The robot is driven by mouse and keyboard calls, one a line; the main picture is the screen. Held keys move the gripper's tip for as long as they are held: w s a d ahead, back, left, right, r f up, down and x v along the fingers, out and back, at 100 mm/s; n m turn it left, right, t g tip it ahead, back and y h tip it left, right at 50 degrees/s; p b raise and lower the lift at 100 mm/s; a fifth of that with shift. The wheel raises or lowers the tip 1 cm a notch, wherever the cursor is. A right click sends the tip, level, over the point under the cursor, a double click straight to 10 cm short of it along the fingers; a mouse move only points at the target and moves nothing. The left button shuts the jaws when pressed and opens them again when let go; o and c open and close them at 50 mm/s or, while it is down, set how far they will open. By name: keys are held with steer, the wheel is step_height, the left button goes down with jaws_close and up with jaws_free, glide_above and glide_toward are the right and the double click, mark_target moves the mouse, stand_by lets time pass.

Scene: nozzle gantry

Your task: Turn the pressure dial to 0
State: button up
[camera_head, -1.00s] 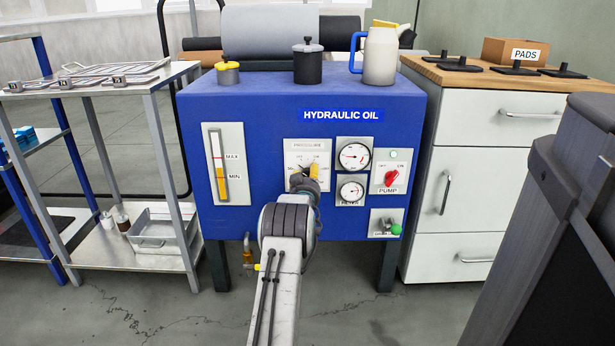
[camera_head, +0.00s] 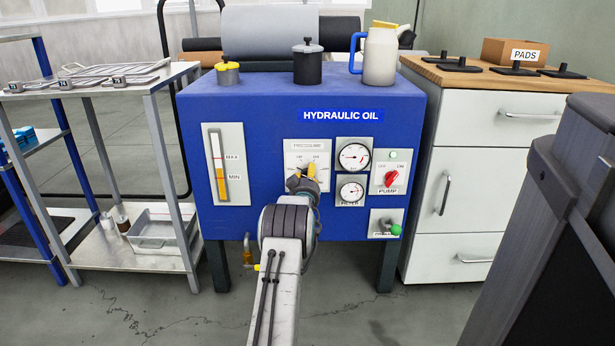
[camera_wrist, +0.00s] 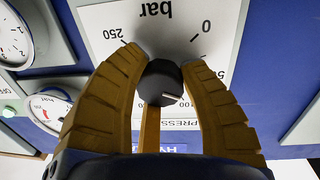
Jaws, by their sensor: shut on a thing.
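The pressure dial (camera_wrist: 163,84) is a dark round knob on a pale panel (camera_wrist: 103,22), which also shows in the head view (camera_head: 291,150). In the wrist view the panel is upside down, with 0 at upper right and 250 at upper left. A short white mark on the knob points to the lower right, away from the 0. My gripper (camera_wrist: 164,62) has its yellow fingers shut around the knob. In the head view my gripper (camera_head: 303,178) covers the knob and the lower panel.
Two round gauges (camera_head: 353,156) and a red pump switch (camera_head: 391,179) sit right of the panel on the blue tank (camera_head: 270,205). An oil level glass (camera_head: 220,165) is to the left. A metal shelf (camera_head: 120,88) and a white cabinet (camera_head: 490,170) flank the tank.

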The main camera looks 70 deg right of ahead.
steer(key=n, duration=0.4)
steer(key=shift+f+n, duration=0.2)
steer(key=shift+n, duration=0.1)
stand_by(0.5)
steer(key=o, duration=0.9)
steer(key=shift+o, duration=1.4)
steer(key=shift+r, duration=0.1)
steer(key=v, duration=1.2)
steer(key=shift+f, duration=0.3)
steer(key=shift+o, duration=0.2)
